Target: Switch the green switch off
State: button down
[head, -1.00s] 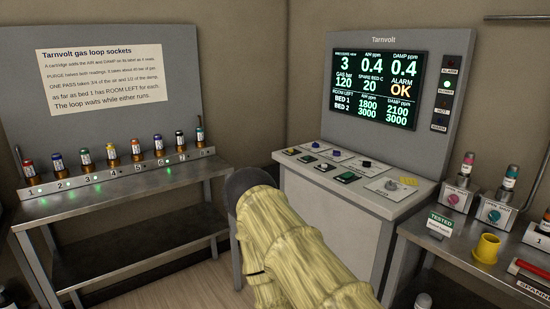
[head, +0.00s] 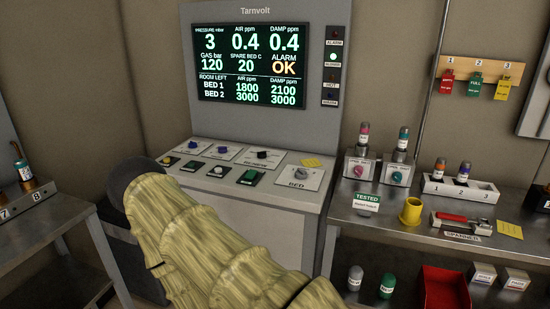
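The control console (head: 256,222) stands in the middle of the head view, with a sloping top of knobs and switches. Two small green-plated switches show on its front row, one left of centre (head: 193,165) and one further right (head: 249,177). Which way each is set is too small to tell. The console's screen (head: 250,62) reads alarm OK, pressure 3, gas 120. My arm, in a yellowish sleeve, crosses the lower left in front of the console. My gripper is not in view.
A bench (head: 375,226) on the right holds a teal-knobbed box (head: 398,173), a pink-knobbed box (head: 360,169), a yellow cup (head: 411,211) and a spanner (head: 462,223). A red bin (head: 444,291) sits below. A metal table (head: 38,217) is at the left.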

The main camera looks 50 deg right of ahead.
aim_at(250, 175)
jog(key=z, duration=0.6)
jog(key=i, duration=0.65)
jog(key=z, duration=0.6)
